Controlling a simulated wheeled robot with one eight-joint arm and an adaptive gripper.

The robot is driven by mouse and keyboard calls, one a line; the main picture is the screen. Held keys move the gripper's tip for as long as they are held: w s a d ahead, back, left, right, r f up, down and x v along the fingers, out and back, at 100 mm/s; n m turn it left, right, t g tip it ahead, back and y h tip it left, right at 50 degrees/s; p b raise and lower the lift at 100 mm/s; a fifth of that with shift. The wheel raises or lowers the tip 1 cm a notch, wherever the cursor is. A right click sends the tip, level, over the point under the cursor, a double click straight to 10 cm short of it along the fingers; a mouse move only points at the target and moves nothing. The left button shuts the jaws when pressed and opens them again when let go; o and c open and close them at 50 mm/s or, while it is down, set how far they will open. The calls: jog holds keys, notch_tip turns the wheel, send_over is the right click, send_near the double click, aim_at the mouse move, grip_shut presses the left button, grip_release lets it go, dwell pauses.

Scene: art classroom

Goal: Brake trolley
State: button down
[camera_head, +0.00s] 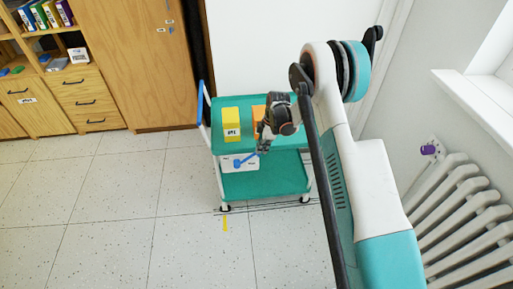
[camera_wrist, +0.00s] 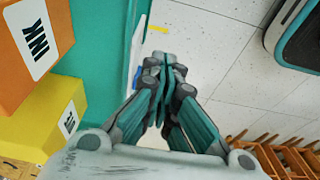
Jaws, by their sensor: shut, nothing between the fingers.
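The trolley (camera_head: 265,182) has two teal shelves, pale posts and a blue handle (camera_head: 201,100) at its left. A white plate (camera_head: 228,166) on its front side carries a blue lever (camera_head: 245,160). My gripper (camera_head: 263,149) is just right of the lever, at the trolley's front; whether they touch I cannot tell. In the wrist view my gripper (camera_wrist: 167,72) has its fingers together and empty, beside the teal trolley top (camera_wrist: 98,50). A bit of blue (camera_wrist: 137,77) shows behind the fingers, mostly hidden.
A yellow box (camera_head: 231,121) and a partly hidden orange box (camera_head: 257,113) stand on the top shelf. A yellow strip (camera_head: 225,223) lies on the floor in front. A radiator (camera_head: 465,220) is at the right, a wooden cabinet (camera_head: 130,60) at the left. Floor at left is clear.

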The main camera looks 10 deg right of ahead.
jog(key=d+f+y, duration=0.1)
jog(key=d+f, duration=0.2)
jog(key=f, duration=0.2)
jog(key=shift+d+f+y+b, duration=0.3)
jog(key=shift+d+f, duration=0.05)
jog(key=shift+r, duration=0.1)
dwell(0.5)
